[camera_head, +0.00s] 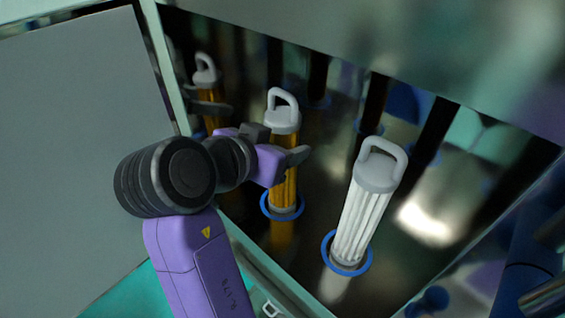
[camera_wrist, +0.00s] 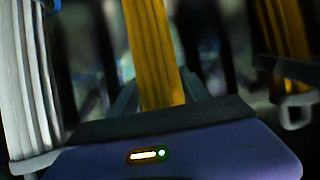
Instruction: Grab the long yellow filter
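A long yellow filter with a grey looped handle (camera_head: 282,110) stands upright in a blue ring inside the machine. My gripper (camera_head: 275,145) is at its upper body, below the handle, with a finger showing on each side. In the wrist view the yellow filter (camera_wrist: 155,50) runs between the dark fingers (camera_wrist: 160,95). I cannot tell whether they touch it. The filter's base is still within the ring (camera_head: 282,216).
A white ribbed filter (camera_head: 362,215) stands to the right in another blue ring. It also shows in the wrist view (camera_wrist: 30,80). Another yellow filter shape (camera_head: 205,75), perhaps a reflection, shows at left. A grey panel (camera_head: 75,150) borders the opening.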

